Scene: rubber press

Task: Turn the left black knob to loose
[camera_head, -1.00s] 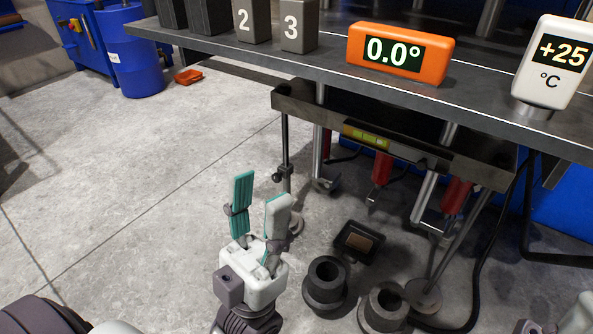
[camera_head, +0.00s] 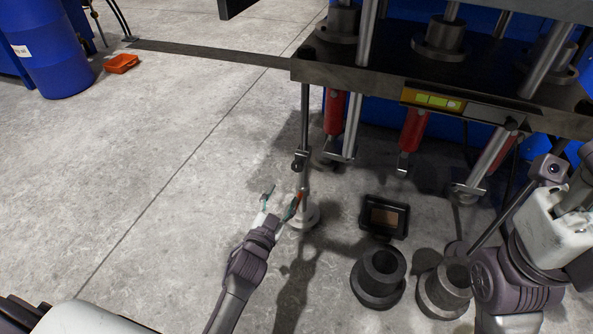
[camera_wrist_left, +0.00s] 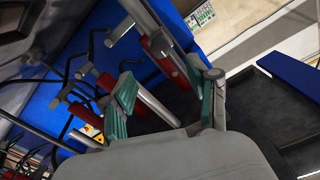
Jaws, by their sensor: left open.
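A small black knob (camera_head: 298,165) sits on a clamp on the thin vertical rod at the left of the press frame. My left gripper (camera_head: 281,203) is open, below and slightly left of the knob, close to the rod's round foot. It is apart from the knob in the head view. In the left wrist view its two teal fingers (camera_wrist_left: 165,100) are spread, with metal rods and red cylinders beyond; I cannot make out the knob there. My right arm comes in at the right edge; its white gripper body (camera_head: 552,228) shows, but its fingertips are not clear.
The press frame (camera_head: 350,75) with red cylinders (camera_head: 412,130) stands above the rod's foot. A blue barrel (camera_head: 52,45) and orange tray (camera_head: 121,64) are far left. The floor left is clear.

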